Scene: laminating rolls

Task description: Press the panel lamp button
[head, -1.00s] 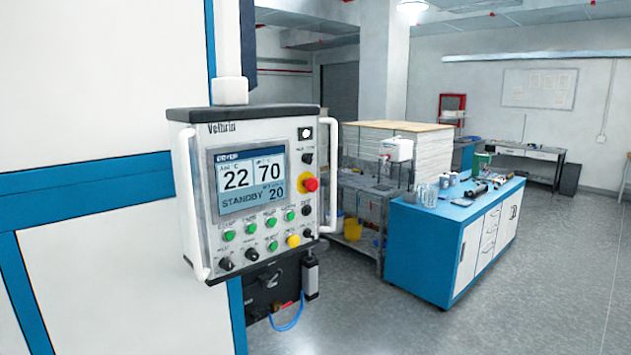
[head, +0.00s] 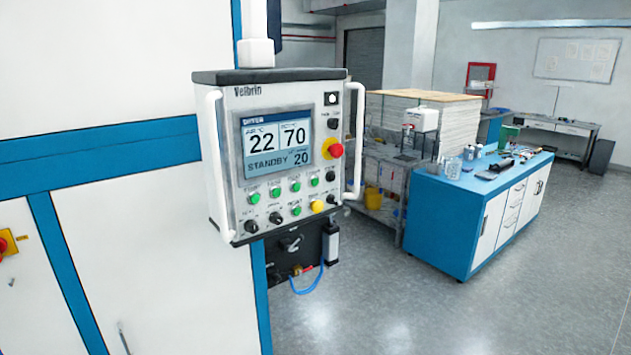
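The control panel (head: 229,200) hangs from a white post in the middle left of the head view, with a white handle on each side. Its screen (head: 277,145) reads 22, 70, STANDBY and 20. Below the screen are several green buttons (head: 275,190), a yellow button (head: 317,207) and black knobs (head: 251,226). A red knob on a yellow base (head: 335,148) sits to the right of the screen. The small labels are too blurred to tell which button is the panel lamp's. Neither of my grippers is in view.
A white and blue machine wall (head: 110,155) fills the left side. A blue-topped cabinet (head: 455,185) with tools and jars stands to the right. A metal shelf unit (head: 383,205) stands behind the panel. The grey floor (head: 400,310) in front is clear.

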